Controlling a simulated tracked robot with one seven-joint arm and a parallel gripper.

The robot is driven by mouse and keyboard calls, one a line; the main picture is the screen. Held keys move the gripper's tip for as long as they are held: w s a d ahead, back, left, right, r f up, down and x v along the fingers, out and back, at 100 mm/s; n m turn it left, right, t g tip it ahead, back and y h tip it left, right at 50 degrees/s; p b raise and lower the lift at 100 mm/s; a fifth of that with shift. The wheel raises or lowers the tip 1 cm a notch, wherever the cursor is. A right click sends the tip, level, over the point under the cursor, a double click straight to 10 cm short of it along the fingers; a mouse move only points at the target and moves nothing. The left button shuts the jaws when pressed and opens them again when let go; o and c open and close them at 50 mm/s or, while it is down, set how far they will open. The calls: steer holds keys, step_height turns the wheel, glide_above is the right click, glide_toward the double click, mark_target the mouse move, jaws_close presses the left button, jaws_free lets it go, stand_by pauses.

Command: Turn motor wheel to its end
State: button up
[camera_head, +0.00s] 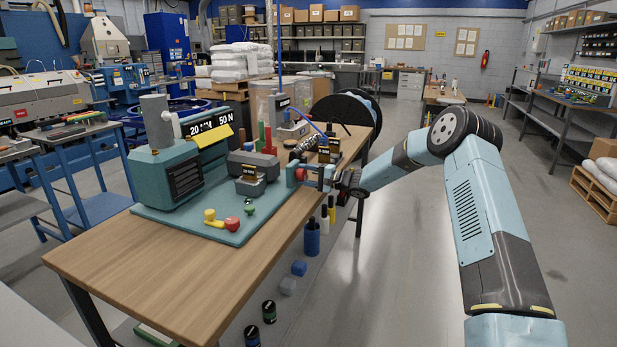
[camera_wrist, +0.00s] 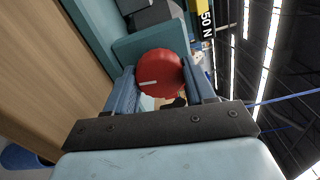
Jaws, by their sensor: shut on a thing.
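The motor wheel (camera_wrist: 163,68) is a round red disc with a short white mark on its face. In the wrist view it sits between the two blue fingers of my gripper (camera_wrist: 161,84), and the white mark lies nearly level. In the head view the wheel (camera_head: 300,174) shows as a small red part at the right end of the teal bench machine (camera_head: 172,166). My gripper (camera_head: 318,176) reaches it from the right and is shut on it. The wheel's far side and its mounting are hidden.
The machine stands on a teal base plate (camera_head: 190,226) on a wooden table (camera_head: 140,285). A yellow knob (camera_head: 211,216), a red knob (camera_head: 232,223) and a green knob (camera_head: 249,208) are at its front.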

steer(key=shift+s+a+f, duration=0.2)
steer(key=shift+s+f, duration=0.05)
steer(key=shift+f, duration=0.1)
steer(key=o, duration=1)
steer(key=shift+w+r, duration=0.1)
steer(key=shift+w, duration=0.05)
steer(key=shift+o, duration=0.2)
steer(key=shift+d+r, duration=0.1)
steer(key=shift+d, duration=0.05)
steer(key=shift+d, duration=0.1)
steer(key=v, duration=1.3)
steer(key=shift+d, duration=0.25)
